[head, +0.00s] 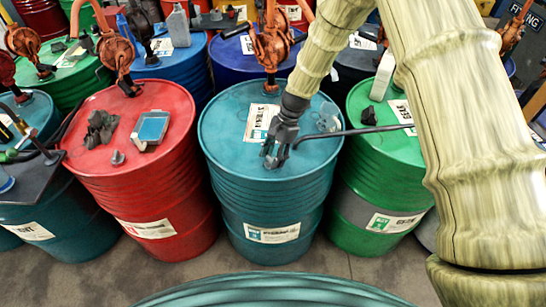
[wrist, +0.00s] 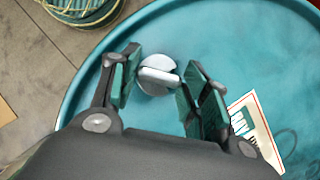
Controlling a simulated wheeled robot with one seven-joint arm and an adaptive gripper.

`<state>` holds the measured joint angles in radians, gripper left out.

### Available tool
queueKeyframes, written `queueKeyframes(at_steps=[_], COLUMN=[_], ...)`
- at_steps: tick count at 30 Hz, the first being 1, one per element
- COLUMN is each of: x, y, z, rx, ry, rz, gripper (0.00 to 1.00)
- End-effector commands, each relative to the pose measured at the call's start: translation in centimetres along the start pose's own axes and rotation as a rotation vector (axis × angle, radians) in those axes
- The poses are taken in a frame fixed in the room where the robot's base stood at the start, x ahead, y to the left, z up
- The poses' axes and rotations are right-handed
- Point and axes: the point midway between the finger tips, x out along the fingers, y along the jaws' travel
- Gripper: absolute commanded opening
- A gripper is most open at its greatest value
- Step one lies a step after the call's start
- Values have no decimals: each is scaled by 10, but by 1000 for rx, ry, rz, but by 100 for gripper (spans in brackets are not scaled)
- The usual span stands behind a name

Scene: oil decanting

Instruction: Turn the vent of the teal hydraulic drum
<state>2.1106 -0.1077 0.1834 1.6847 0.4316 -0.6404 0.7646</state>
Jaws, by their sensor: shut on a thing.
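The teal hydraulic drum (head: 265,195) stands upright in the middle of the head view, with white labels on its top and side. Its top (wrist: 270,50) fills most of the wrist view. The vent (wrist: 158,79) is a round silver cap with a raised bar across it, near the drum's rim. My gripper (wrist: 160,82) points down with one finger on each side of the vent, shut on it. In the head view my gripper (head: 272,155) is over the near part of the drum top and hides the vent.
A red drum (head: 150,185) with loose items on top stands left, a green drum (head: 375,175) right. A dark rod (head: 360,131) reaches from the green drum to near my gripper. An orange pump (head: 272,45) stands at the teal drum's back. Bare floor (head: 190,265) shows in front.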

Motion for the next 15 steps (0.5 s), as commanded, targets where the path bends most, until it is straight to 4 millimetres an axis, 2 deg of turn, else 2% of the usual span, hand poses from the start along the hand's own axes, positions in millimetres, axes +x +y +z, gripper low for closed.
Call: queueKeyframes(at_steps=[15], x=[2], y=[-4], z=[-1], rx=[-453], ry=[2], rz=[187], gripper=[22])
